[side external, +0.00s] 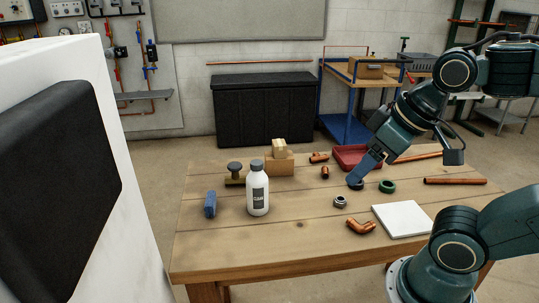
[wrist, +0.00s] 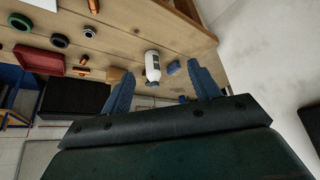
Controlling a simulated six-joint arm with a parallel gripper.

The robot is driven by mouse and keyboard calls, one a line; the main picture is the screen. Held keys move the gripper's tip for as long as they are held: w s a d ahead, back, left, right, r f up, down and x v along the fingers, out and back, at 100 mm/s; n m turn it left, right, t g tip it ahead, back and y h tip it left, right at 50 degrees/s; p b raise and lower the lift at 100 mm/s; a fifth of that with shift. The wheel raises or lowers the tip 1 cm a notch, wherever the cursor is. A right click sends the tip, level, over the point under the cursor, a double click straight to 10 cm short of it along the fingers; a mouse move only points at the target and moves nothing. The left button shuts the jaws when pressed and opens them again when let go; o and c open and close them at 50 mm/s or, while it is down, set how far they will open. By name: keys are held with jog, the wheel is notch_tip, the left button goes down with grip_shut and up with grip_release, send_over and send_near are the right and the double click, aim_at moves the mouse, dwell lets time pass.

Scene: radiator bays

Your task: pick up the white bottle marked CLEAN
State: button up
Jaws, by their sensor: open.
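The white bottle (side external: 257,196) stands upright on the wooden table with a grey cap and a dark label, whose lettering is too small to read surely. In the wrist view the bottle (wrist: 152,62) appears upside down, between my two blue fingers but farther off. My gripper (side external: 357,181) is over the right part of the table in the side view, near dark and green rings and well to the right of the bottle. In the wrist view my gripper (wrist: 159,70) has its fingers wide apart, with nothing held.
A blue block (side external: 210,204) stands just left of the bottle. A dark-knobbed tool (side external: 235,172) and wooden blocks (side external: 280,165) are behind it. A red tray (side external: 356,156), copper fittings (side external: 361,227) and a white board (side external: 403,219) lie to the right. The table front is clear.

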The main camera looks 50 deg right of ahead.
jog(key=shift+o, duration=0.5)
jog(key=o, duration=0.4)
jog(key=shift+c, duration=0.2)
jog(key=w+d+r+m+g, duration=0.2)
jog(key=w+r+m+g, duration=0.15)
jog(key=w+m, duration=0.95)
jog(key=w+d+f+m+g, duration=0.1)
jog(key=w+d+f+m, duration=0.1)
jog(key=w, duration=0.6)
jog(key=w+d+f+m+g, duration=0.1)
jog(key=w+f+m, duration=0.3)
jog(key=w, duration=0.5)
jog(key=d+m, duration=0.1)
jog(key=m, duration=0.1)
jog(key=shift+w+d+f+m, duration=0.15)
jog(key=shift+w+f+m, duration=0.1)
jog(key=shift+f+m, duration=0.15)
